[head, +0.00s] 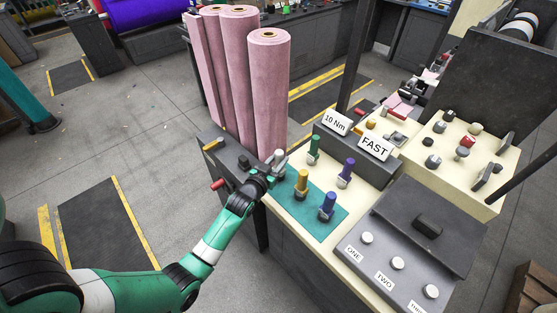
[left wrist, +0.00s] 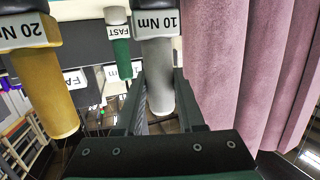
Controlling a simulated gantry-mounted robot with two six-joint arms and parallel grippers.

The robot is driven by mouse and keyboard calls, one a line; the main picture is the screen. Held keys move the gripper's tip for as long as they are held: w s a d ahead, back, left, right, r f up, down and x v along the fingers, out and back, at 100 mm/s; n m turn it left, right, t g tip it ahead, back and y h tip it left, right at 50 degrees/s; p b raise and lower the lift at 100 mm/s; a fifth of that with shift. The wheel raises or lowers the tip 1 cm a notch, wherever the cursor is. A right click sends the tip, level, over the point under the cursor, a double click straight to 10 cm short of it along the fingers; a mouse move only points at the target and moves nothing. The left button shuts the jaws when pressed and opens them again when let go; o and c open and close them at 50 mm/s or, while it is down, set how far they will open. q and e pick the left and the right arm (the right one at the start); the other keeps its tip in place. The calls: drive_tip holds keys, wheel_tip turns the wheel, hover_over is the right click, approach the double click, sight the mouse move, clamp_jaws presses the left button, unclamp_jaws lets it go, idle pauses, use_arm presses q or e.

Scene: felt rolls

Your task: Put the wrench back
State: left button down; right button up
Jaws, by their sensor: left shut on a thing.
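My left gripper (head: 275,170) is at the left edge of the teal mat (head: 318,222). It is shut on a grey-handled tool (head: 279,157), the wrench, labelled "10 Nm" in the left wrist view (left wrist: 160,85), where the handle sits between the two fingers. The left wrist view also shows the yellow one labelled "20 Nm" (left wrist: 52,90) and the green one labelled "FAST" (left wrist: 122,58). My right gripper is not in view.
Signs "10 Nm" (head: 336,124) and "FAST" (head: 375,147) stand on a dark block behind the mat. Tall pink felt rolls (head: 268,95) stand close behind my gripper. A panel with buttons marked ONE, TWO (head: 390,275) is at front right.

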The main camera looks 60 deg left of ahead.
use_arm(q)
drive_tip(key=shift+f, duration=0.2)
drive_tip(key=shift+c, duration=2.2)
unclamp_jaws()
drive_tip(key=shift+s+d+r, duration=0.1)
drive_tip(key=shift+s+d, duration=0.05)
drive_tip(key=shift+s, duration=0.1)
drive_tip(key=p+v, duration=0.2)
drive_tip(key=v, duration=0.9)
drive_tip(key=shift+d, duration=0.1)
